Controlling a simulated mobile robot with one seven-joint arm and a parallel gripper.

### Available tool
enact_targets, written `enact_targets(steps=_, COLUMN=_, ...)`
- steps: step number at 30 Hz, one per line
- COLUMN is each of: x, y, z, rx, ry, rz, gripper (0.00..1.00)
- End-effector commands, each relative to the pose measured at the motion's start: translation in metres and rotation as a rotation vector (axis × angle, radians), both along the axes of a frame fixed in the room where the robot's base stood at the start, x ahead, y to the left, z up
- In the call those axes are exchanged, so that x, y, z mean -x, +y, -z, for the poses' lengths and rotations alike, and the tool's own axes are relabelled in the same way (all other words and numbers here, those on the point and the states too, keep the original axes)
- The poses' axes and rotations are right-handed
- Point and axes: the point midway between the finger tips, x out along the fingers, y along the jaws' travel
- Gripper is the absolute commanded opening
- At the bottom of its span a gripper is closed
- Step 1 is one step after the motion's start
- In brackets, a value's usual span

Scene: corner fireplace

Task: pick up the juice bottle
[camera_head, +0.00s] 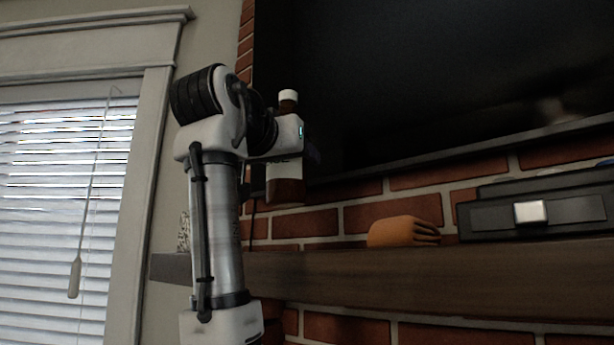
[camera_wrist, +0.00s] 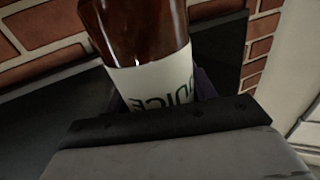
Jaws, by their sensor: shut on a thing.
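The juice bottle (camera_head: 286,188) is brown with a white cap and a pale label. In the head view it stands upright behind my gripper (camera_head: 283,150), above the left part of the mantel, and its base looks clear of the shelf. In the wrist view the bottle (camera_wrist: 150,45) fills the upper middle, with part of the word "JUICE" showing on its label. My gripper (camera_wrist: 165,112) is shut on the bottle at the label. The wrist body hides the lower part of the bottle in the wrist view, and my arm hides its middle in the head view.
A dark wooden mantel (camera_head: 430,278) runs along the brick wall. A large black television (camera_head: 430,75) hangs close behind the bottle. A window with blinds (camera_head: 50,200) is at left.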

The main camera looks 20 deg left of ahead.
Motion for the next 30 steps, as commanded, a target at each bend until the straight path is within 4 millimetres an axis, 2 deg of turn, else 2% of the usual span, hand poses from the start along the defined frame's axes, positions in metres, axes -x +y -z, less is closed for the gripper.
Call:
enact_targets(steps=1, x=0.013, y=0.004, z=0.002, rx=-0.002, ry=-0.006, rz=-0.002, gripper=0.14)
enact_targets(steps=6, x=0.052, y=0.018, z=-0.002, rx=-0.001, ry=-0.006, rz=-0.003, gripper=0.14)
enact_targets(steps=15, x=0.11, y=0.04, z=-0.002, rx=-0.001, ry=-0.003, rz=-0.002, gripper=0.14)
enact_targets(steps=21, x=0.132, y=0.048, z=-0.001, rx=-0.001, ry=-0.002, rz=-0.001, gripper=0.14)
enact_targets(steps=30, x=0.143, y=0.051, z=-0.001, rx=-0.001, ry=-0.002, rz=0.001, gripper=0.14)
